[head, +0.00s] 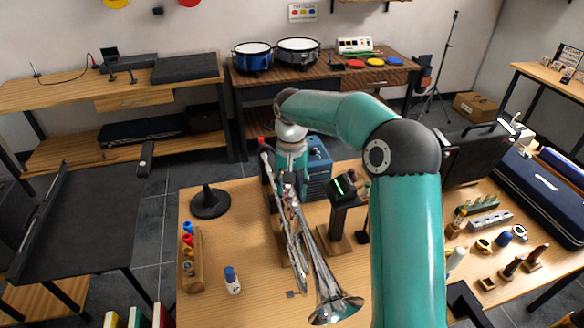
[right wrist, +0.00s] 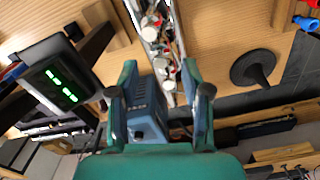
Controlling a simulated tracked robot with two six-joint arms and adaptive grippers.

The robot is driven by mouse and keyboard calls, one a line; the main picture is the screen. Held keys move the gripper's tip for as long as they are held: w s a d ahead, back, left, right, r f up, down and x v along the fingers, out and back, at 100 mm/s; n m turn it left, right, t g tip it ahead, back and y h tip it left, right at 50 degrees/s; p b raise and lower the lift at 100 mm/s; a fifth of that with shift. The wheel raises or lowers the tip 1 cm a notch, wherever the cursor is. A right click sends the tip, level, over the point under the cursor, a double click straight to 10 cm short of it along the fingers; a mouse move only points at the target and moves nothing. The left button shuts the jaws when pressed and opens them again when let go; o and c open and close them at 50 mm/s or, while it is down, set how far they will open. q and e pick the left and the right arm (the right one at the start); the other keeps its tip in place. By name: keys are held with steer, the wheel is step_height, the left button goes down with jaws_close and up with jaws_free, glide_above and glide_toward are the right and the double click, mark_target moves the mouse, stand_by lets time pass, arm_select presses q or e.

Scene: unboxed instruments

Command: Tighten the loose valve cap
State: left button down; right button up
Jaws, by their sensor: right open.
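I cannot tell which valve cap is loose. My right gripper (head: 288,188) hangs over the valve section, partly hidden behind my right arm's own links. In the right wrist view my right gripper (right wrist: 160,95) has its two fingers apart, with the valve section beyond and between them. Nothing is held. My left gripper is not in view.
A green-lit display (head: 343,187) on a wooden stand is right of the trumpet. A blue box (head: 318,170) stands behind it. A black round-based stand (head: 210,202), a rack of coloured pieces (head: 191,262) and a blue-capped bottle (head: 232,281) stand left. The table between them is clear.

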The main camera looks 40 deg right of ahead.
step_height(320, 180, up, 7)
stand_by(0.3)
stand_by(0.4)
